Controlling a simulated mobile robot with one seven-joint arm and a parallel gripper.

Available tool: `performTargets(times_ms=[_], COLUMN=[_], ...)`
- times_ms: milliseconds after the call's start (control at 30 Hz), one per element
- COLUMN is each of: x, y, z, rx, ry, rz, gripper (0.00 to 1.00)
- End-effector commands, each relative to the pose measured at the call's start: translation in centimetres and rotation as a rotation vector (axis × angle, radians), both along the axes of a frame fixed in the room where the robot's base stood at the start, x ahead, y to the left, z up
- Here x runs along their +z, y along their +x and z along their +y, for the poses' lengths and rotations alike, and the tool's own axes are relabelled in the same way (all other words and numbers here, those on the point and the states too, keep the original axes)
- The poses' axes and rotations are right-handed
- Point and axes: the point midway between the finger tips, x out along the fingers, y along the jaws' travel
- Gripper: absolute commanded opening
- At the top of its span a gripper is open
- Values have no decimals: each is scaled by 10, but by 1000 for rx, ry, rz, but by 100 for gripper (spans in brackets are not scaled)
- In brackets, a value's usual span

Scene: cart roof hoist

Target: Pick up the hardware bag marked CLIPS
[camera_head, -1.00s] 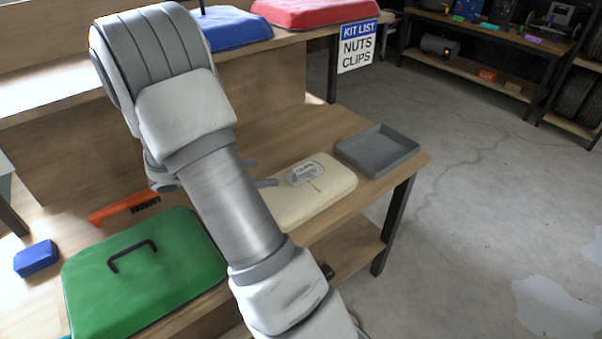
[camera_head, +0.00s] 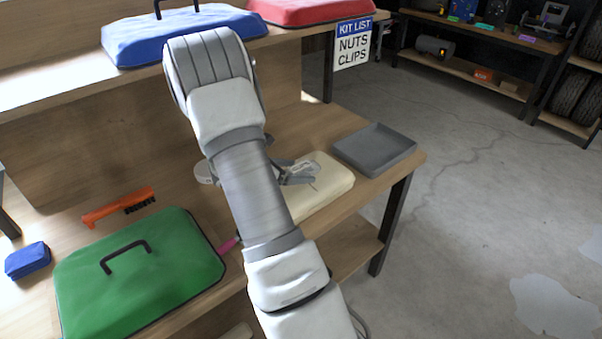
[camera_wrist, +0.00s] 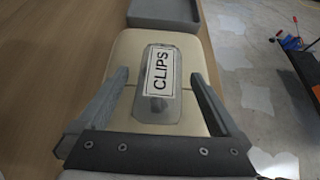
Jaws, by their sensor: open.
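The hardware bag marked CLIPS (camera_wrist: 159,82) is a small, greyish clear bag with a white label. It lies on top of a cream padded case (camera_wrist: 122,62) on the workbench. The bag also shows in the head view (camera_head: 304,171), partly hidden by my gripper (camera_head: 296,180). In the wrist view my gripper (camera_wrist: 157,82) is open, with one finger on each side of the bag. The fingers are apart from the bag, and I cannot tell how high they are above the case.
A grey tray (camera_head: 375,150) stands behind the case near the bench's right end. A green case (camera_head: 150,280) and an orange brush (camera_head: 105,213) are on the left. A kit list sign (camera_head: 353,45) reads NUTS and CLIPS. A shelf with blue (camera_head: 185,38) and red (camera_head: 310,12) cases overhangs the back.

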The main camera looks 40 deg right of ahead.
Motion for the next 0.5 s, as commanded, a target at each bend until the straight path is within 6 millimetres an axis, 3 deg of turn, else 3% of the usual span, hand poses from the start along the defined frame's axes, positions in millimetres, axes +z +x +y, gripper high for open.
performTargets(times_ms=[267,500], x=[-1,-1], y=[0,0], z=[-3,-3], rx=[0,0], ry=[0,0], rz=[0,0], gripper=[98,55])
